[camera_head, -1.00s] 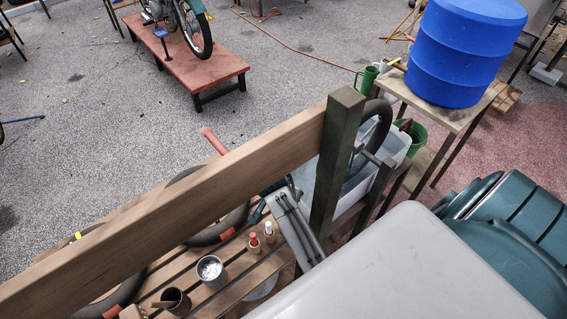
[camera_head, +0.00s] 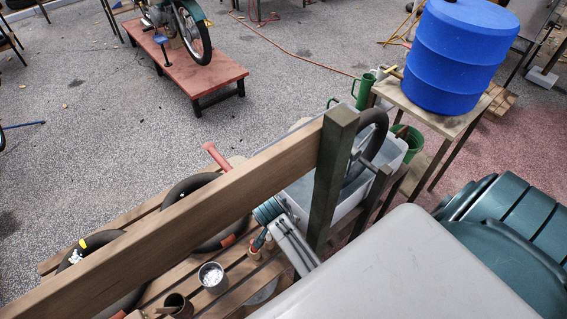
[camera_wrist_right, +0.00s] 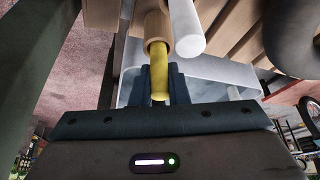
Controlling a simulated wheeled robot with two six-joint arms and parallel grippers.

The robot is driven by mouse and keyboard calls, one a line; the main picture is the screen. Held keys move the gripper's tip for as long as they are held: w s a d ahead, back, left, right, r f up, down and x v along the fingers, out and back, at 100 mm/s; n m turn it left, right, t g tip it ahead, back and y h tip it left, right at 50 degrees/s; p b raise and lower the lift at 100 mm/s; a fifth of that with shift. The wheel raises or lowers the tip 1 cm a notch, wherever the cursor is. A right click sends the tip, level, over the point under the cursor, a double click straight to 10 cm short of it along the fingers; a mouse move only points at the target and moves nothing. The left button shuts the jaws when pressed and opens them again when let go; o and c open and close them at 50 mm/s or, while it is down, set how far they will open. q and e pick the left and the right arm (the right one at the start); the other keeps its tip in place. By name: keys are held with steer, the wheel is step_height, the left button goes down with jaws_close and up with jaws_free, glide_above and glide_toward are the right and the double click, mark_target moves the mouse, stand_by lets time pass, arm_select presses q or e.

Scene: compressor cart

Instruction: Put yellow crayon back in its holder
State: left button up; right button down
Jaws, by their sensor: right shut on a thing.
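The yellow crayon (camera_wrist_right: 159,82) shows in the right wrist view as a short yellow rod. One end of it meets a tan wooden holder (camera_wrist_right: 157,26); I cannot tell how deep it sits. My right gripper (camera_wrist_right: 160,90) is shut on the crayon, its dark fingers behind the rod. A white rod (camera_wrist_right: 191,38) stands close beside that holder. In the head view my right gripper (camera_head: 261,240) is over the small wooden holders (camera_head: 254,252) on the slatted bench, and the crayon cannot be made out there. My left gripper is not in view.
A grey cup with white bits (camera_head: 212,277) and a dark brown cup (camera_head: 177,303) stand near the holders on the slatted bench (camera_head: 237,291). Black tyre rings (camera_head: 187,190) lie behind. A thick wooden rail (camera_head: 215,187) and dark post (camera_head: 331,185) cross in front.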

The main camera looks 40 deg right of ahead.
steer(key=c, duration=1.4)
jaws_free()
steer(key=shift+f, duration=0.15)
steer(key=v, duration=1)
steer(key=shift+w+a+r, duration=0.2)
steer(key=shift+w+r, duration=0.05)
steer(key=shift+r, duration=0.2)
